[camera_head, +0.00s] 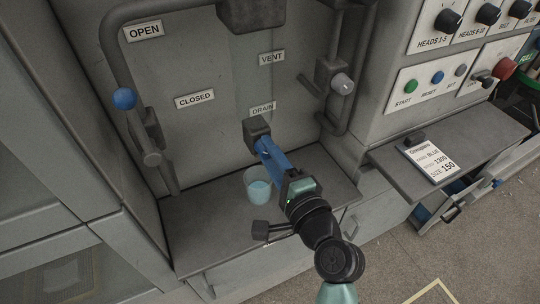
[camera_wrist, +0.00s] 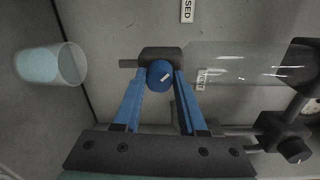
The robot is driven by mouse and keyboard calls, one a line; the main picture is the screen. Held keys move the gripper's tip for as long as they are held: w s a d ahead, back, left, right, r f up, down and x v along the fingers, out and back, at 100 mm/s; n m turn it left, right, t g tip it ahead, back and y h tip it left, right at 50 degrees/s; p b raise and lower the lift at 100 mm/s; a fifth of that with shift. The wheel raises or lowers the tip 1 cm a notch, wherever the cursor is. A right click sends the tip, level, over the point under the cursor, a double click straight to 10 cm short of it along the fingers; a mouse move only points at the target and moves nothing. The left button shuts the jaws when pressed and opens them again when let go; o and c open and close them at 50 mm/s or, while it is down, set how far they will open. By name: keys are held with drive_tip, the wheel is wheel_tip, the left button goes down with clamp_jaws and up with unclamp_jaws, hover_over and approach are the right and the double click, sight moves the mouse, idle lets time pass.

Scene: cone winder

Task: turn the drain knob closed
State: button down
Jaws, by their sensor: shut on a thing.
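The drain knob (camera_wrist: 160,73) is a round blue cap with a short white mark, on a dark valve body (camera_head: 257,132) below the DRAIN label (camera_head: 262,108). My gripper (camera_head: 265,146) reaches the valve in the head view, where its fingers hide the knob. In the wrist view my gripper's blue fingers (camera_wrist: 158,82) stand on either side of the knob and are shut on it. The white mark lies slanted, up to the right in the wrist view.
A clear cup (camera_head: 258,184) with light-blue liquid stands on the ledge just below the valve, close to my gripper. The vent knob (camera_head: 341,84) is at upper right. A blue-balled lever (camera_head: 124,98) is at left, near the CLOSED label (camera_head: 194,99). A shelf (camera_head: 450,150) juts out at right.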

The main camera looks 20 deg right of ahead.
idle(0.4)
drive_tip(key=shift+c, duration=2.3)
unclamp_jaws()
drive_tip(key=s+b, duration=0.2)
drive_tip(key=s, duration=1.1)
drive_tip(key=shift+d+r, duration=0.2)
drive_tip(key=shift+r, duration=0.1)
